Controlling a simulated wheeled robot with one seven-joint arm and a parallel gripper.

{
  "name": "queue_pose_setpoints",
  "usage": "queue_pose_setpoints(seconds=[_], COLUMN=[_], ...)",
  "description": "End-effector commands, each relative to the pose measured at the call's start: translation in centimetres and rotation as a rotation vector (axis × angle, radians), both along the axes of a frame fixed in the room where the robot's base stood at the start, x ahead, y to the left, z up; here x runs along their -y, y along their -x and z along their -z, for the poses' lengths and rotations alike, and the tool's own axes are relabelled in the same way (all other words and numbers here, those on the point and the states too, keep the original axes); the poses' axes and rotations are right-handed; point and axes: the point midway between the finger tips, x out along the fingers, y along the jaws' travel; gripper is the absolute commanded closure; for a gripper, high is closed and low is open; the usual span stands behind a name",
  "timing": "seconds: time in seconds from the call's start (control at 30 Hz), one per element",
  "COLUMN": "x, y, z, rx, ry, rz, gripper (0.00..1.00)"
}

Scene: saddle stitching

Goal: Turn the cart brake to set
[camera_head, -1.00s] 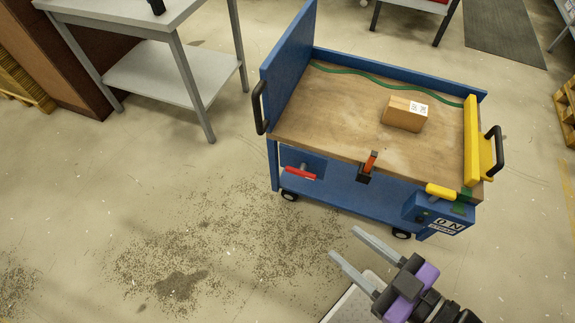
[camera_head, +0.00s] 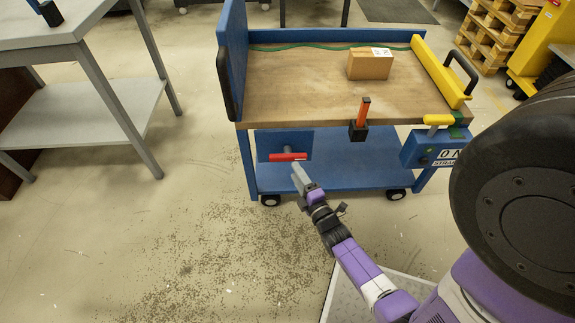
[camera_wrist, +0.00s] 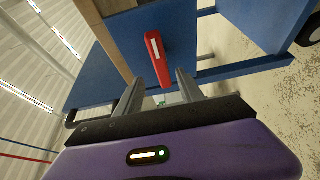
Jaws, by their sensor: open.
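The blue cart (camera_head: 330,176) stands ahead with a wooden top. On its left front is a blue plate (camera_head: 268,147) with a red handle (camera_head: 288,157), which lies roughly level in the head view. The red handle also shows in the wrist view (camera_wrist: 158,60), just beyond the fingertips. My gripper (camera_head: 300,176) is open and points at the red handle from the front and below. In the wrist view my two grey fingers (camera_wrist: 182,85) are spread with nothing between them. The handle appears apart from the fingers; the exact gap is hard to tell.
An orange-red lever (camera_head: 362,112) stands upright at the cart's front edge. A blue box (camera_head: 420,152) with a yellow handle (camera_head: 438,120) is at the right. A cardboard box (camera_head: 369,66) sits on top. A grey table (camera_head: 85,110) stands left. Floor in front is clear.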

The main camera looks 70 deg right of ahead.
Motion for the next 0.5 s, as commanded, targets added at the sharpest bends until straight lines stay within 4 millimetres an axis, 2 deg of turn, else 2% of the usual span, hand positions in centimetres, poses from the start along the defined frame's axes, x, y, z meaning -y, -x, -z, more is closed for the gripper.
queue_pose_setpoints(seconds=[0.17, 0.5], x=[1.5, 5.0], y=[-1.0, -4.5], z=[0.3, 0.4], rx=[-0.011, -0.011], ry=[0.019, 0.016], rz=[0.011, 0.009], gripper=[0.55, 0.55])
